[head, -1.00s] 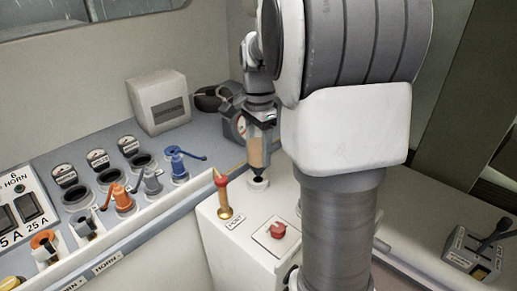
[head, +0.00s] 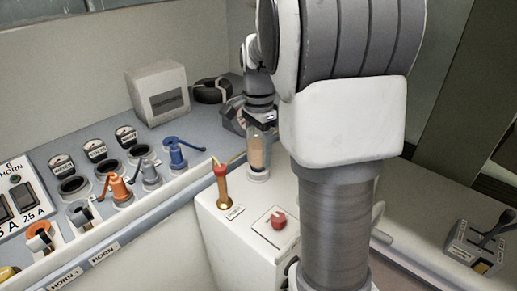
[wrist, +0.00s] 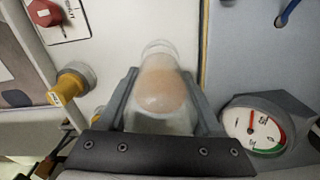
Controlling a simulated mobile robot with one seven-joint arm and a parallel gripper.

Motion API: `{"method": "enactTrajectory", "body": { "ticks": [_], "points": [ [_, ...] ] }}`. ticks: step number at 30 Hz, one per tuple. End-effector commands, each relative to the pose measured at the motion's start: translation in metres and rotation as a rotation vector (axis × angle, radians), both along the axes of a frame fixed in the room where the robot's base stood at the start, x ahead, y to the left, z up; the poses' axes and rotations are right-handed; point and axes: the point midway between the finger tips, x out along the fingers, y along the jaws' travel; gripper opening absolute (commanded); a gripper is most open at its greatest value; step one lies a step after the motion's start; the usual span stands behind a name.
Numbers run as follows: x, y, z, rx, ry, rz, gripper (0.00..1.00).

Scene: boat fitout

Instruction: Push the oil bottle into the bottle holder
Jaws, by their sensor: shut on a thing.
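The oil bottle (head: 258,149) is a clear bottle with tan content, upright over the corner of the white console. Its lower end meets the bottle holder (head: 258,176), a small pale round ring on the console top. In the wrist view the bottle (wrist: 160,95) points away from me, and the holder's ring (wrist: 159,47) shows around its far end. How deep the bottle sits in the ring I cannot tell. My gripper (wrist: 160,82) is shut on the bottle, one finger on each side. In the head view my gripper (head: 262,119) is small and partly hidden.
Close left of the holder stands a red-topped brass lever (head: 222,185). A red knob (head: 278,220) is in front. A gauge (wrist: 253,130) stands close by in the wrist view. Blue (head: 178,152) and orange (head: 118,188) valves line the left shelf.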

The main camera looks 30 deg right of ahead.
Motion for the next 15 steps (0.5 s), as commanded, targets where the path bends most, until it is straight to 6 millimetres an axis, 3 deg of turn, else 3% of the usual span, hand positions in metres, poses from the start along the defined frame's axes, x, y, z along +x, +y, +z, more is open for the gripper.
{"method": "enactTrajectory", "body": {
  "ticks": [5, 6, 11, 15],
  "points": [
    [0.0002, -0.0001, 0.0005, 0.000, -0.001, 0.000, 0.00],
    [0.0002, -0.0001, 0.0006, 0.000, -0.001, 0.000, 0.73],
    [0.0001, -0.0001, 0.0005, 0.000, -0.001, 0.000, 1.00],
    [0.0001, -0.0001, 0.0004, 0.000, 0.000, 0.000, 1.00]
  ]
}}
